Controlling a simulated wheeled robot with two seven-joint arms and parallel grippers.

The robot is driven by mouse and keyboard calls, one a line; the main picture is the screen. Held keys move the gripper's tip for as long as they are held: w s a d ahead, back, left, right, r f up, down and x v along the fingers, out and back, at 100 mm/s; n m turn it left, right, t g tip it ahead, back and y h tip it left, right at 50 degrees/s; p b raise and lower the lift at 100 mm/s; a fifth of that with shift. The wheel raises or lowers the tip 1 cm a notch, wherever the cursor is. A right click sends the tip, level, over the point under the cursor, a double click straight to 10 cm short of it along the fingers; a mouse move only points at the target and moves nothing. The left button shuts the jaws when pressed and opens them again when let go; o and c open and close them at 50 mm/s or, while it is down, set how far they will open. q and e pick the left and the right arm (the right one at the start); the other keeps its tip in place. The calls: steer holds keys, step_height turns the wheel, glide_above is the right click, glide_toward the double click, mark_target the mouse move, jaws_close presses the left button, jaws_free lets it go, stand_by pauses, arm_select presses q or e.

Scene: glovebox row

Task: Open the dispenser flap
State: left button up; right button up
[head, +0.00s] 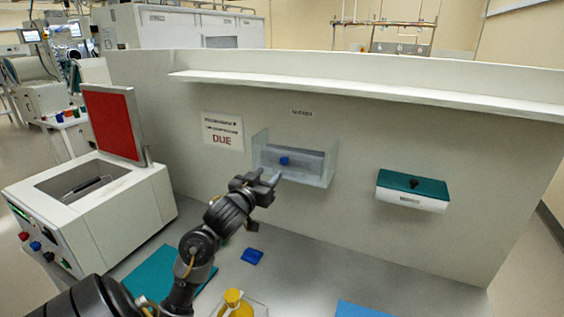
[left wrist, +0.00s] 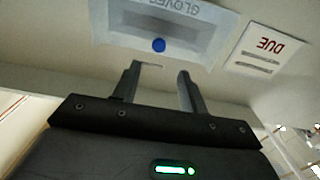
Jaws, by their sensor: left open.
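The dispenser (head: 322,172) is a pale, see-through box on the upright panel, with a blue knob (head: 284,161) on its grey front flap (head: 305,163). The flap looks shut, though its edges are hard to make out. In the left wrist view the dispenser (left wrist: 205,45) appears upside down, with the blue knob (left wrist: 158,45) just beyond the fingertips. My left gripper (head: 268,179) is open and empty, a little below and left of the knob. It also shows in the left wrist view (left wrist: 157,74), with the knob apart from both fingers. My right gripper is out of view.
A white machine with a raised red lid (head: 113,124) stands at left. A green-lidded white box (head: 412,190) is on the panel at right. A shelf (head: 360,88) runs above. A yellow bottle (head: 234,303) and a blue block (head: 252,256) are on the bench.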

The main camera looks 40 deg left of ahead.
mark_target(283, 161)
arm_select(q)
steer(key=p+x, duration=0.1)
steer(key=x, duration=0.8)
steer(key=shift+d, duration=0.1)
steer(key=shift+w+f, duration=0.1)
steer(key=shift+w, duration=0.35)
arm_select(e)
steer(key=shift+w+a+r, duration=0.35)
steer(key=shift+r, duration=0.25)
arm_select(q)
jaws_close()
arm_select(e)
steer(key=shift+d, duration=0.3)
